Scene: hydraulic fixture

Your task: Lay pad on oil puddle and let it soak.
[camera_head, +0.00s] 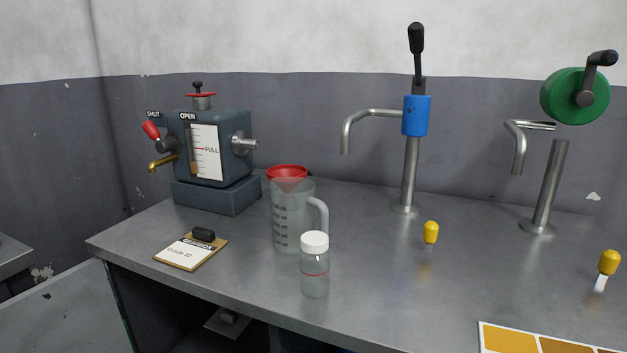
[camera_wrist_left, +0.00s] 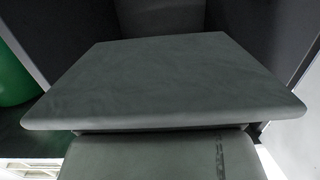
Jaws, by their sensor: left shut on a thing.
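A flat grey-green slab, which looks like the pad (camera_wrist_left: 165,80), fills the middle of the left wrist view. Another grey-green part lies below it at the bottom edge of that view; I cannot tell whether it belongs to the pad. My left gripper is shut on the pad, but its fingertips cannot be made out. No oil puddle shows in either view. Neither gripper shows in the head view.
The grey bench (camera_head: 370,270) carries a gauge box (camera_head: 215,150), a clipboard (camera_head: 190,250), a jug (camera_head: 290,220) with a red funnel, a white-capped bottle (camera_head: 314,270) and two metal spouts (camera_head: 410,170). A green object (camera_wrist_left: 12,75) shows at left in the left wrist view.

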